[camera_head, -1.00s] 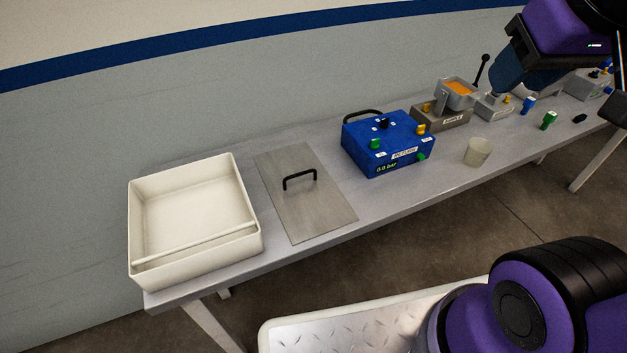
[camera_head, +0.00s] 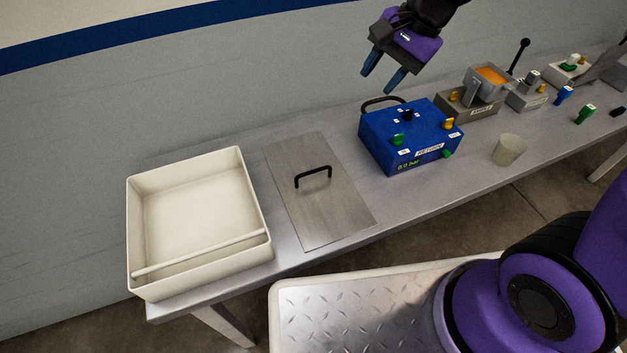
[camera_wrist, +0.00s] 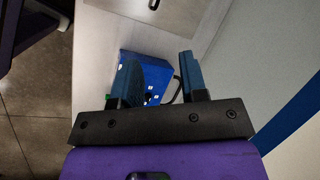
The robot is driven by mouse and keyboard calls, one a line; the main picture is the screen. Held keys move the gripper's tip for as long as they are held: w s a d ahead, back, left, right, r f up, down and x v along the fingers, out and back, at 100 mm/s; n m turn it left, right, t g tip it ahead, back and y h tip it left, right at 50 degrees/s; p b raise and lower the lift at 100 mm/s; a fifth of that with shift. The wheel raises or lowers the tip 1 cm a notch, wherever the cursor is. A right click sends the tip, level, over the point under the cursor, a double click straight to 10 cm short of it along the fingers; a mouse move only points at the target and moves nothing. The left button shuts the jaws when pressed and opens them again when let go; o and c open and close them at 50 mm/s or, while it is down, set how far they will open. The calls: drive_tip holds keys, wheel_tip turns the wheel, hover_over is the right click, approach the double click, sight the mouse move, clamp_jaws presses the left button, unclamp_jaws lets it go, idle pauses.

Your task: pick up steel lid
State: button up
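The steel lid (camera_head: 323,215) is a flat grey rectangular plate lying on the bench, with a black bar handle (camera_head: 313,176) standing up from its middle. In the wrist view a part of the lid (camera_wrist: 172,10) shows at the top edge. My gripper (camera_head: 383,79) is in the air above and behind the blue box, to the right of the lid and apart from it. Its two blue fingers (camera_wrist: 165,75) are spread with nothing held between them.
A white open basin (camera_head: 199,205) stands left of the lid. A blue control box (camera_head: 411,138) with knobs and a black handle stands right of it. Farther right are a grey unit with an orange-filled cup (camera_head: 490,80), a translucent cup (camera_head: 508,150) and small coloured items.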

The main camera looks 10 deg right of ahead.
drive_tip(key=w+a+f+m+g, duration=0.1)
drive_tip(key=w+a+f+m, duration=0.15)
drive_tip(key=f, duration=0.25)
drive_tip(key=w+a+f+m, duration=0.1)
drive_tip(key=a+f+m, duration=0.15)
drive_tip(key=f, duration=0.35)
drive_tip(key=m, duration=0.2)
approach(314, 170)
drive_tip(key=shift+g, duration=0.4)
drive_tip(key=x, duration=0.4)
drive_tip(key=shift+w+a+f, duration=0.1)
drive_tip(key=shift+w+f, duration=0.2)
drive_tip(key=shift+w, duration=0.1)
drive_tip(key=shift+x, duration=3.05)
clamp_jaws()
